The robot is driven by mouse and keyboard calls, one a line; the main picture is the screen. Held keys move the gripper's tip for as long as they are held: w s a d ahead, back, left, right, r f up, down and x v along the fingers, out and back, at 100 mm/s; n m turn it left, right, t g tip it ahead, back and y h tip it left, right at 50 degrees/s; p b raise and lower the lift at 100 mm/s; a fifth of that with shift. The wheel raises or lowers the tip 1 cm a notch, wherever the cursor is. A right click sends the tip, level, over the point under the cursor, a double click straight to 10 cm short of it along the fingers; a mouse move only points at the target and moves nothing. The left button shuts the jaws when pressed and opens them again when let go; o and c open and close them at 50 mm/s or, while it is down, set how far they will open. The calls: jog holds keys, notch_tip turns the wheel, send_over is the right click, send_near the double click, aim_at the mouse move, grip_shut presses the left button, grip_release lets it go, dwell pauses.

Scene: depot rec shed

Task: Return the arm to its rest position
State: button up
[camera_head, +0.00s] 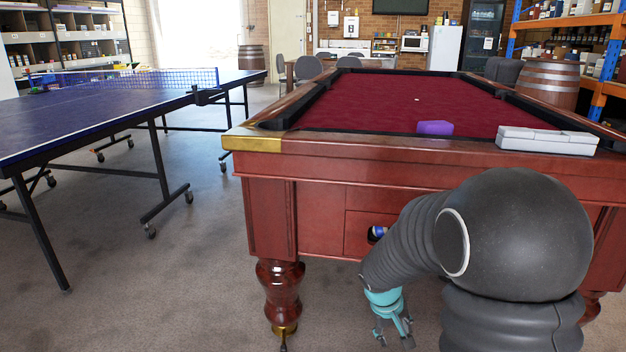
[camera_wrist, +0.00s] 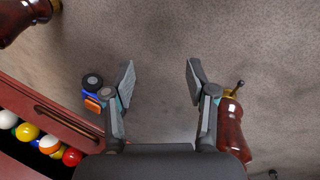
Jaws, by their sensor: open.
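My gripper (camera_wrist: 158,88) is open and empty, its two fingers spread apart over bare carpet in the wrist view. In the head view my gripper (camera_head: 393,333) hangs low, pointing down, in front of the pool table (camera_head: 320,164). My arm is bent, with its large dark joint at the lower right of the head view. Part of the table's front is hidden behind the arm.
Several balls (camera_wrist: 48,144) lie in a compartment of the pool table. A purple block (camera_head: 435,128) and a light grey box (camera_head: 546,141) sit on the table. A ping-pong table (camera_head: 90,110) stands left. Carpet (camera_head: 190,270) between the tables is clear.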

jog(key=s+a+r+m+t+y+p, duration=0.1)
jog(key=s+r+t, duration=0.1)
jog(key=s+r, duration=0.9)
jog(key=s+a+r+m+t+y, duration=0.2)
jog(key=s+r, duration=0.9)
jog(key=shift+p, duration=0.35)
jog(key=shift+a, duration=0.1)
jog(key=shift+c, duration=0.4)
